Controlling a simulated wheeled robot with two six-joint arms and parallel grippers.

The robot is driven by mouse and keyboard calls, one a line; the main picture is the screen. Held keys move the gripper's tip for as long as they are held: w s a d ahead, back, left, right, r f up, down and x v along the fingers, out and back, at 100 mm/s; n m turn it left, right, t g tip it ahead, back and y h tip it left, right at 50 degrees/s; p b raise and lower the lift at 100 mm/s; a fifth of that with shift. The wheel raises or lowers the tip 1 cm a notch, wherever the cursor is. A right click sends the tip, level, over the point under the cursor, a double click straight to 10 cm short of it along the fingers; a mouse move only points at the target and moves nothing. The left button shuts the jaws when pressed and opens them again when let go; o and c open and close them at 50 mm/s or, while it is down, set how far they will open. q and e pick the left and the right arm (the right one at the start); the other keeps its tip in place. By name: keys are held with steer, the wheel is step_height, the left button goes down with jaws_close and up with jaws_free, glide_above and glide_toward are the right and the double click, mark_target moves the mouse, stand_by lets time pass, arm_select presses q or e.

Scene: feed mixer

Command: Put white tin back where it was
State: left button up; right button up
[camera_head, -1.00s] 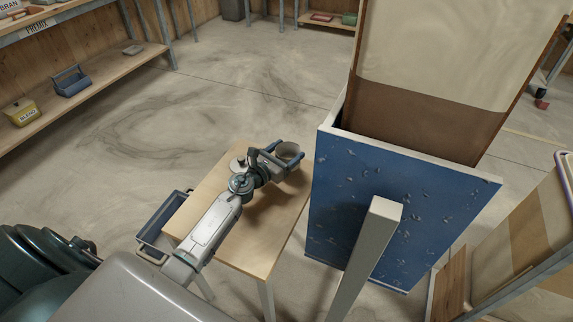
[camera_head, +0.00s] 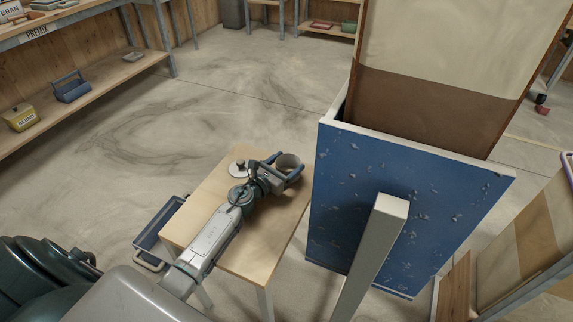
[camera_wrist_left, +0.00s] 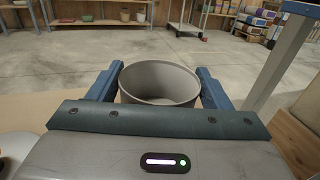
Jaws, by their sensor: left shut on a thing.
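The white tin (camera_head: 290,160) looks pale grey, is round and has an open top. My left gripper (camera_head: 281,172) is shut on it, with one blue finger on each side. The tin is upright at the far right part of the small wooden table (camera_head: 245,262); I cannot tell whether it touches the top. In the left wrist view the tin (camera_wrist_left: 160,84) sits between the two fingers (camera_wrist_left: 158,92), its rim and inner wall showing and its lower part hidden. My right gripper is not in view.
A pale round lid-like piece with a knob (camera_head: 238,168) lies on the table left of the gripper. A tall blue bin (camera_head: 400,205) stands close on the right.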

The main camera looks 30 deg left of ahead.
arm_select(q)
steer(key=o, duration=0.7)
steer(key=shift+f, duration=0.1)
steer(key=shift+c, duration=0.2)
steer(key=o, duration=0.4)
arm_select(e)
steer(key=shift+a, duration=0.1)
arm_select(q)
steer(key=shift+s, duration=0.15)
steer(key=v, duration=0.6)
steer(key=shift+s+a+b, duration=0.1)
steer(key=shift+s+b, duration=0.1)
steer(key=shift+b, duration=0.2)
steer(key=b+v, duration=0.1)
steer(key=v, duration=0.3)
steer(key=shift+s+a+b, duration=0.15)
steer(key=shift+s+b, duration=0.25)
steer(key=shift+s, duration=0.25)
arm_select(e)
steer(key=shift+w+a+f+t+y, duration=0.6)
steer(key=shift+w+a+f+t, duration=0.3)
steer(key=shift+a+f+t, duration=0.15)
